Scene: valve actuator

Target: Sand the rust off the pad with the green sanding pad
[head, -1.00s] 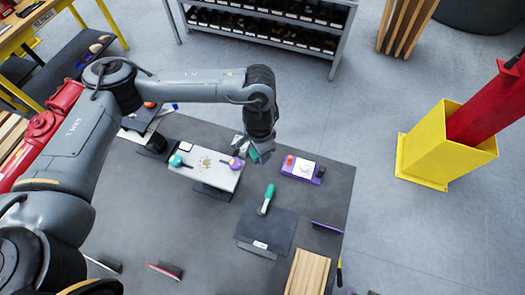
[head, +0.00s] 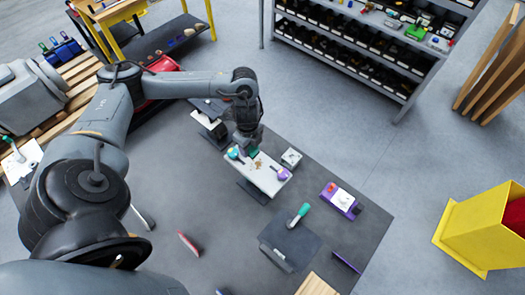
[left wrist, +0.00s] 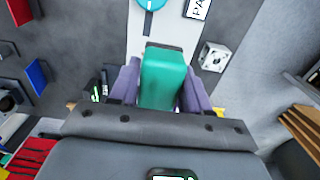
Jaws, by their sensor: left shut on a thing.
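My left gripper (head: 250,150) is shut on the green sanding pad (left wrist: 163,80), which sits between its two fingers in the left wrist view. In the head view the sanding pad (head: 253,154) shows as a small green patch below the fingers, at the far edge of the white plate (head: 268,181). A brown rust patch (head: 259,165) lies on the plate just nearer than the sanding pad. I cannot tell whether the pad touches the plate. My right gripper is out of view.
A small light block (head: 291,157) stands right of the plate. A purple holder (head: 342,198) and a dark stand (head: 288,246) with a teal-handled tool (head: 300,214) are further right and nearer.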

